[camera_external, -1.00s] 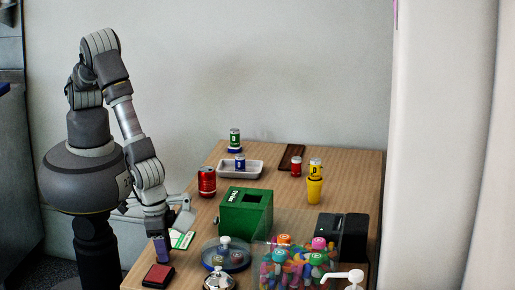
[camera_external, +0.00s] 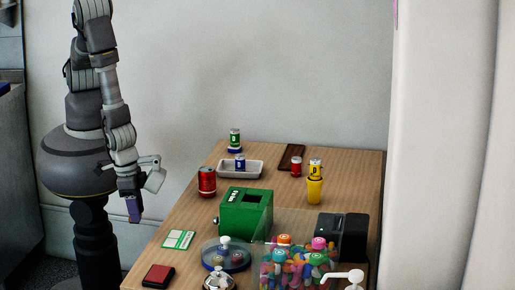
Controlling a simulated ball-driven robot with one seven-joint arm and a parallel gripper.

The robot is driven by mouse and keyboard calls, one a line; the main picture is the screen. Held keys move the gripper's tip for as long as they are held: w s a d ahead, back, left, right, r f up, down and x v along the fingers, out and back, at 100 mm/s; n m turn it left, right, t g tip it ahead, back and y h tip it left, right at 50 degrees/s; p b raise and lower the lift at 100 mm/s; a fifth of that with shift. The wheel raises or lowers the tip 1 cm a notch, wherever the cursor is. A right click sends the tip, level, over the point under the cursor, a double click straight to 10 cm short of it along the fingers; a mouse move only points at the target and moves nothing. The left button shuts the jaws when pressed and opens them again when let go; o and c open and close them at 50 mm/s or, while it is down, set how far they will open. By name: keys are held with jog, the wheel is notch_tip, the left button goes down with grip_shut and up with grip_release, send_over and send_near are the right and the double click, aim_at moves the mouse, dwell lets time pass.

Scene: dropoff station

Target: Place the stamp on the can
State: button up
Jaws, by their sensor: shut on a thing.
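My gripper (camera_external: 129,192) is shut on a dark purple stamp (camera_external: 134,210) and holds it in the air off the table's left edge. A large red can (camera_external: 207,183) stands upright on the table to the right of my gripper, apart from it. Smaller cans also stand around: a green one (camera_external: 235,137) at the back left, a blue one (camera_external: 240,160) in a white tray (camera_external: 256,171), a red one (camera_external: 296,164) by a dark brown tray (camera_external: 291,152), and a yellow one (camera_external: 315,166) on a yellow cup (camera_external: 314,191).
A green box (camera_external: 232,220) with a slot stands mid-table. A clear bin (camera_external: 266,265) of colourful pieces, a black device (camera_external: 354,238), a round glass dish (camera_external: 208,258) and a bell (camera_external: 218,283) are at the front. A red ink pad (camera_external: 158,276) and green-white card (camera_external: 179,239) lie at left.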

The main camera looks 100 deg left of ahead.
jog(key=shift+s+a, duration=0.45)
jog(key=shift+s, duration=0.05)
jog(key=a+n+p, duration=0.1)
jog(key=a, duration=0.1)
jog(key=w+a+r+n+p, duration=0.1)
jog(key=a+p, duration=0.1)
jog(key=w+a+r+n+p, duration=0.1)
jog(key=a, duration=0.1)
jog(key=shift+a, duration=0.2)
jog(key=s+a+r+n+g+y+p, duration=0.1)
jog(key=s+a+r+n+p, duration=0.25)
jog(key=a+n+p, duration=0.55)
jog(key=s+a+r+n+p, duration=0.2)
jog(key=a+r+n+p, duration=0.2)
jog(key=a, duration=0.8)
jog(key=b, duration=1.3)
send_over(207, 167)
jog(key=shift+d+f, duration=0.2)
jog(key=shift+f, duration=0.3)
jog(key=shift+d+f, duration=0.15)
jog(key=shift+f, duration=0.3)
notch_tip(207, 167, down, 4)
jog(key=shift+w+r+b, duration=0.1)
jog(key=shift+r+b, duration=0.05)
jog(key=shift+b, duration=0.7)
jog(key=shift+r, duration=0.15)
